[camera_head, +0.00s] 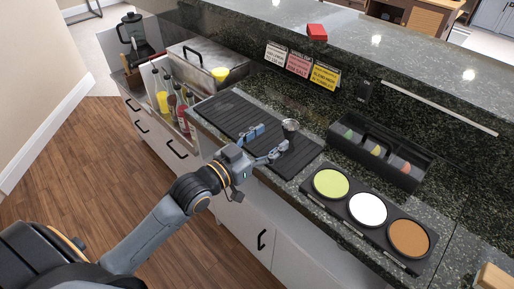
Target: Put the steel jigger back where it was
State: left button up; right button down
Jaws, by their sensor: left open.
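The steel jigger (290,127) is a small silvery cup standing on the black ribbed bar mat (225,112), toward the mat's right part. My left gripper (277,138) comes in from the lower left over the mat. Its fingers are spread open, one finger to the left of the jigger and one just below it in the picture. I cannot tell whether a finger touches the jigger. The jigger's lower part is partly hidden. My right gripper is not in view.
A rimmer tray (337,205) with green, white and orange rounds lies to the right. Behind it stands a black garnish caddy (419,172). Several bottles (171,101) and a steel bin (205,62) stand left of the mat. A raised granite ledge (380,62) runs behind.

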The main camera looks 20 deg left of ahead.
pick_arm(q)
jog(key=shift+v, duration=2.1)
jog(key=s+d+f+n+g+y, duration=0.1)
jog(key=s+f+g+y, duration=0.15)
jog(key=f, duration=0.35)
jog(key=s+f+g+y, duration=0.1)
jog(key=s+f+g, duration=0.3)
jog(key=f, duration=0.3)
jog(key=s+f+n+g+y, duration=0.1)
jog(key=s+f+g, duration=0.25)
jog(key=s, duration=0.35)
jog(key=s+f+g+y, duration=0.2)
jog(key=s+f+g, duration=0.15)
jog(key=s, duration=0.45)
notch_tip(320, 180, down, 29)
jog(key=s+g, duration=0.1)
jog(key=s, duration=0.1)
jog(key=s+a+f+g, duration=0.1)
jog(key=s+a+f, duration=0.2)
jog(key=s+f, duration=1.1)
jog(key=shift+s, duration=1.1)
